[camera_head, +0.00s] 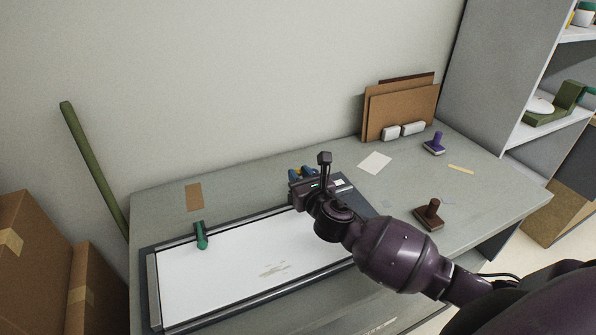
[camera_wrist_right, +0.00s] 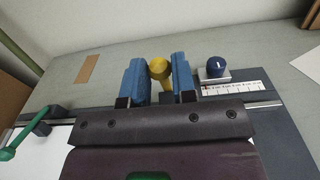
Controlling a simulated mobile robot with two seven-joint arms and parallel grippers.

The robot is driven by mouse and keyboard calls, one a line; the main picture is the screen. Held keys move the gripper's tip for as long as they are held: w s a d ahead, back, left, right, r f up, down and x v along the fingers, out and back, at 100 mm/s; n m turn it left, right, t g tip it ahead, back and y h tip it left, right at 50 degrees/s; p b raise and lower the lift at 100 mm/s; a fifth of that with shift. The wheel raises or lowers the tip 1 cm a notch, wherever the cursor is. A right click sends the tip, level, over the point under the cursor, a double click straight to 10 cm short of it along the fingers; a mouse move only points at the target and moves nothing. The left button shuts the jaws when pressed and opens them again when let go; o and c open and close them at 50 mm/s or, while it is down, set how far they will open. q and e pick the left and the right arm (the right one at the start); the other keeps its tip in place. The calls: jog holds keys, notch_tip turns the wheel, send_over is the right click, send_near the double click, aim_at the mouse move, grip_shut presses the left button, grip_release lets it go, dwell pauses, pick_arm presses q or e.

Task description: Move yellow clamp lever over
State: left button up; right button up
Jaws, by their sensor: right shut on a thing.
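The yellow clamp lever (camera_wrist_right: 160,70) stands between the blue finger pads of my right gripper (camera_wrist_right: 159,85) in the right wrist view. My right gripper (camera_head: 303,173) is shut on it at the far right part of the board clamp, and in the head view the gripper mostly hides the lever. A dark frame holds a white board (camera_head: 235,262) on the desk. A green lever (camera_head: 201,238) sits on the frame's rail at the left and also shows in the wrist view (camera_wrist_right: 14,146). My left gripper is not in view.
A dark blue knob (camera_wrist_right: 216,66) and a ruled scale (camera_wrist_right: 232,88) are right of the lever. Stamps (camera_head: 433,144) (camera_head: 429,214), a paper note (camera_head: 375,163) and brown panels (camera_head: 399,108) are on the desk's right side. Boxes (camera_head: 28,255) stand at left.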

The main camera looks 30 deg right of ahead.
dwell(0.3)
jog(key=s, duration=0.1)
jog(key=s+f, duration=0.1)
jog(key=shift+s+f, duration=0.2)
jog(key=shift+s, duration=0.2)
dwell(0.4)
jog(key=shift+s+a+f+b, duration=0.1)
jog(key=shift+s+f+b, duration=0.35)
jog(key=shift+s+f, duration=0.55)
jog(key=shift+s, duration=0.1)
